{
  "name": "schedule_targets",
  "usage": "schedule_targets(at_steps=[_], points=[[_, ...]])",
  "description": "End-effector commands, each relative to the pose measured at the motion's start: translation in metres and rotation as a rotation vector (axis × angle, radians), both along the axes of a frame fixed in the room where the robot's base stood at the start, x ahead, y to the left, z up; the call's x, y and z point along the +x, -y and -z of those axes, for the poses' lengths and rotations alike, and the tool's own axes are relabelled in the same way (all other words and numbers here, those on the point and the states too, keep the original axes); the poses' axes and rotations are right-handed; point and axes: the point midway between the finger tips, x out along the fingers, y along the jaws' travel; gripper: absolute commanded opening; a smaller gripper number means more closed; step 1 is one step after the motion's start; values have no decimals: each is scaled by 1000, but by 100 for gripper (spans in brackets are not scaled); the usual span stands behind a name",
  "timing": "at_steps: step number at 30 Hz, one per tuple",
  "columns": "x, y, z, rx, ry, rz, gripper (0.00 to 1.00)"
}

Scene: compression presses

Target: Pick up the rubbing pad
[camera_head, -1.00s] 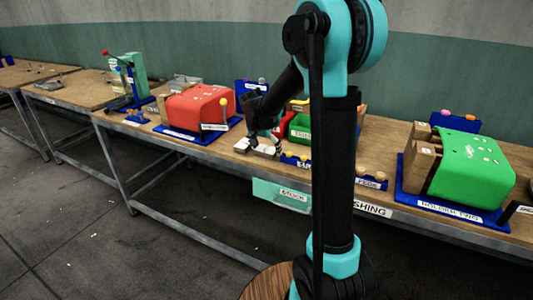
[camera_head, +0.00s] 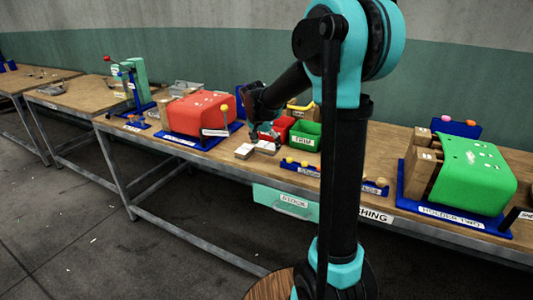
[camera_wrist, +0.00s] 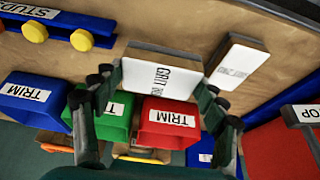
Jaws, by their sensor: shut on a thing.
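A flat pad with a white top marked "GRIT" and a grey layer (camera_wrist: 160,76) sits between the fingers of my gripper (camera_wrist: 162,88) in the wrist view. My gripper is shut on this pad. In the head view my gripper (camera_head: 264,133) holds the pad (camera_head: 265,147) just above the bench. A second similar pad (camera_wrist: 238,63) lies on the wood beside it, apart from my gripper. That second pad also shows in the head view (camera_head: 244,151), just left of the held one.
Red (camera_wrist: 168,118) and green (camera_wrist: 108,118) trim bins and a blue one (camera_wrist: 30,98) stand close to the gripper. A blue rack with yellow knobs (camera_wrist: 58,28) is near. A red cover (camera_head: 200,112) stands left of the gripper, a green one (camera_head: 472,172) far right.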

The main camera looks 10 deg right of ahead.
Motion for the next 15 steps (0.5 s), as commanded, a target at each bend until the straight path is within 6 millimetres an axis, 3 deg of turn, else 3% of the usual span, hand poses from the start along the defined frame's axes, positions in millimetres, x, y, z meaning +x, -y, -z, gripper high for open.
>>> schedule_targets(at_steps=[9,15], points=[[0,0,-90,0,0,0,41],[-1,0,-131,0,0,0,41]])
